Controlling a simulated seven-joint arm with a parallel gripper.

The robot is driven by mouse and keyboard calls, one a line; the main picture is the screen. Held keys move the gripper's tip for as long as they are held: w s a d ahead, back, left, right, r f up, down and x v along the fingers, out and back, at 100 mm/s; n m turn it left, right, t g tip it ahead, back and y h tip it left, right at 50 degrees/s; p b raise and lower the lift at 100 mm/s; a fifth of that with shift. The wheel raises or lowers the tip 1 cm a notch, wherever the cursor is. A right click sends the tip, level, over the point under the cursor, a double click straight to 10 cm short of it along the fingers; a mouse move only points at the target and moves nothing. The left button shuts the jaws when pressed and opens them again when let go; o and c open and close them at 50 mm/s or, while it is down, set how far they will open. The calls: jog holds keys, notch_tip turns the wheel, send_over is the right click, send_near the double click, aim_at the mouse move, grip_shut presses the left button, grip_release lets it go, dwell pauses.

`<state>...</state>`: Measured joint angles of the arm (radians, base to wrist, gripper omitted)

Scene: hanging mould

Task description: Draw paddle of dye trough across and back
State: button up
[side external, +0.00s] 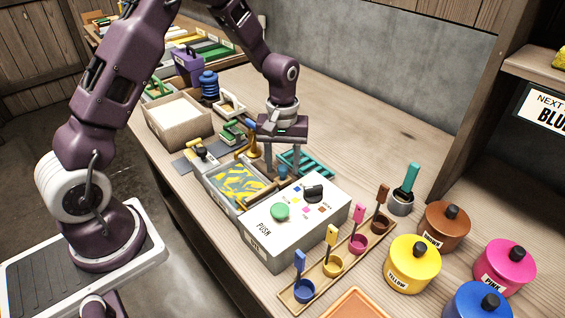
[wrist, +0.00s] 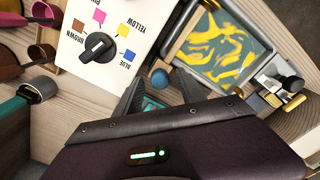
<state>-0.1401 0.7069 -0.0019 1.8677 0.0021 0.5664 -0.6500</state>
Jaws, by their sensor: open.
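The dye trough (side external: 212,186) stands on the bench with yellow and grey-blue marbled dye in it. It also shows in the wrist view (wrist: 262,58). The paddle (wrist: 193,45) is a wooden bar across the trough's end nearer the push-button box, with a round blue knob (wrist: 160,77). The knob also shows in the side view (side external: 283,171). My gripper (side external: 286,172) points down at that end of the trough, open. Its fingers (wrist: 160,88) appear on either side of the knob. I cannot tell whether they touch it.
A white box (side external: 290,225) with a green push button and colour dial stands close beside the trough. A teal rack (side external: 308,163) lies behind my gripper. Dye cups in a wooden tray (side external: 338,268) and lidded pots (side external: 413,262) stand to the right.

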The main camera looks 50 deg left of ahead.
grip_shut()
dwell(1.4)
